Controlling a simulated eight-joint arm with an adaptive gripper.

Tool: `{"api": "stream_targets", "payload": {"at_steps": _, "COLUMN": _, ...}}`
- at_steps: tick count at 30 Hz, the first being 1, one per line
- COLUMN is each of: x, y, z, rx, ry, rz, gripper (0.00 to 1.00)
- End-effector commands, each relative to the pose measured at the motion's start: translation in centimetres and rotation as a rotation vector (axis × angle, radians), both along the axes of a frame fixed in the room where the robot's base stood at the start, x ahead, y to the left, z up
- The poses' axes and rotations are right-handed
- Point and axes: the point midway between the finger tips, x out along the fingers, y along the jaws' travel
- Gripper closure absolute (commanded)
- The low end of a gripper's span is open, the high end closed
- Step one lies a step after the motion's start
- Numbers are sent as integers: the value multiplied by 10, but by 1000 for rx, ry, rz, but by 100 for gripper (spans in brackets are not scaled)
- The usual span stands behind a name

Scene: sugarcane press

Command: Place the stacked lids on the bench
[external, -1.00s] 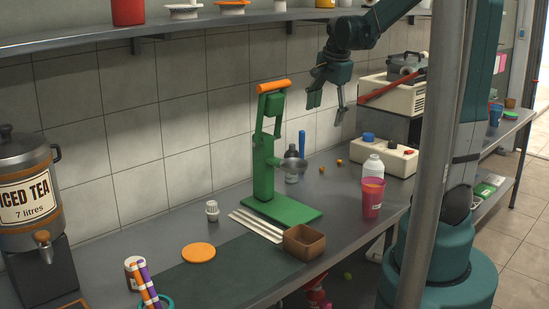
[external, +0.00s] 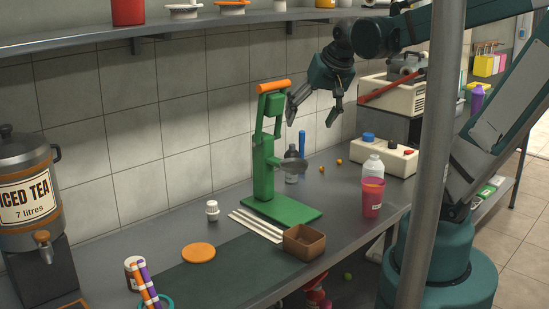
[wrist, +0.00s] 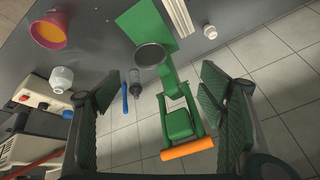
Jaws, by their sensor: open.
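My gripper (external: 313,110) is open and empty, in the air at the upper right of the green press. It also shows in the wrist view (wrist: 160,75), with its fingers wide apart. On the wall shelf (external: 75,38) sit a white and orange disc-like stack (external: 232,7) and a white stack (external: 183,11); they may be lids, but the picture is too small to tell. My gripper is to the right of and below them. A flat orange disc (external: 198,253), perhaps a lid, lies on the bench (external: 130,233) at the front left, far from my gripper.
The green press (external: 263,165) with an orange handle stands mid-bench. A brown box (external: 304,242), white strips (external: 256,226), pink cup (external: 372,197) and white bottle (external: 373,168) stand around it. An iced tea urn (external: 27,185) is at the left. A grey post crosses the right side.

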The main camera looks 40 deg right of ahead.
Motion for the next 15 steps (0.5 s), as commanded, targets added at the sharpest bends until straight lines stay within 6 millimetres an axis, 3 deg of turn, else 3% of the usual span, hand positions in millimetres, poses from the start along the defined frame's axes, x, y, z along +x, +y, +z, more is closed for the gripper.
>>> {"api": "stream_targets", "payload": {"at_steps": 6, "x": -28, "y": 33, "z": -4, "rx": -95, "ry": -37, "rz": 218, "gripper": 31}}
{"api": "stream_targets", "payload": {"at_steps": 15, "x": -55, "y": 63, "z": -10, "rx": -208, "ry": -83, "rz": 451, "gripper": 31}}
